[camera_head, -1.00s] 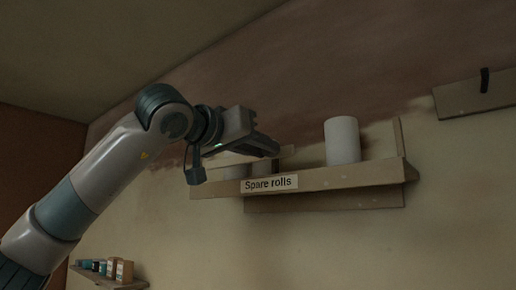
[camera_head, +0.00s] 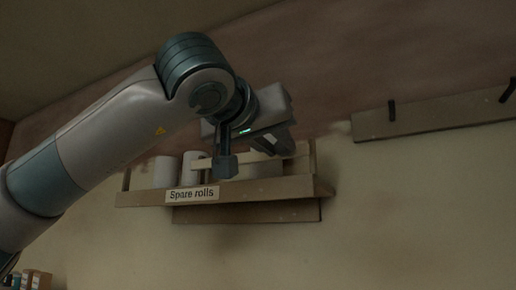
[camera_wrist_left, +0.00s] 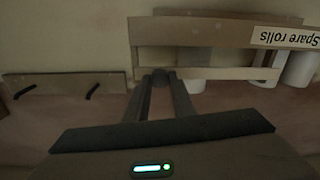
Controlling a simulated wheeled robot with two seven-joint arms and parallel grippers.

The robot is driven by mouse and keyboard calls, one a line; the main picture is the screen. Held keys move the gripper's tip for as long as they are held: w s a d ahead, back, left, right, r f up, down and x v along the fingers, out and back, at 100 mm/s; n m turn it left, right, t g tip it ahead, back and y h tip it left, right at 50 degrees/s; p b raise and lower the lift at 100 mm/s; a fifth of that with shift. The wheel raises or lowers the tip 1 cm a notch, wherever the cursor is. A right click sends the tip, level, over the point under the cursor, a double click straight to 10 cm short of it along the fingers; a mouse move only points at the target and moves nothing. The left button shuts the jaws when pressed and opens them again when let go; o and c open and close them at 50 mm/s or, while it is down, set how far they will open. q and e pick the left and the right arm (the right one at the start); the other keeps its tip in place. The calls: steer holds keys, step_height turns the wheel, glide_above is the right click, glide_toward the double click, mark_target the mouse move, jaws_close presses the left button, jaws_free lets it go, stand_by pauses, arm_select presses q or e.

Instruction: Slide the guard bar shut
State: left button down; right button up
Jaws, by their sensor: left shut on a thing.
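The guard bar (camera_head: 205,163) is a pale flat strip along the front of the wall shelf (camera_head: 245,190) labelled "Spare rolls". It spans the shelf's right part, with its right end by the right end upright. My left gripper (camera_head: 277,143) hides some of it in the head view. In the left wrist view, which is upside down, the bar (camera_wrist_left: 215,73) runs across and my left gripper (camera_wrist_left: 161,78) is shut on a dark knob at its end. Whether the bar touches the upright I cannot tell. My right gripper is not in view.
White rolls (camera_head: 167,171) stand on the shelf's left part; another roll (camera_wrist_left: 190,86) shows behind the bar in the wrist view. A board with dark hooks (camera_head: 430,117) is on the wall to the right. Small items (camera_head: 35,280) sit at lower left.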

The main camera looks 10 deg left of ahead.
arm_select(q)
steer(key=shift+d, duration=0.1)
steer(key=c, duration=1.6)
jaws_free()
steer(key=shift+o, duration=0.4)
steer(key=shift+s+d, duration=0.1)
steer(key=shift+d, duration=0.1)
steer(key=shift+a, duration=0.15)
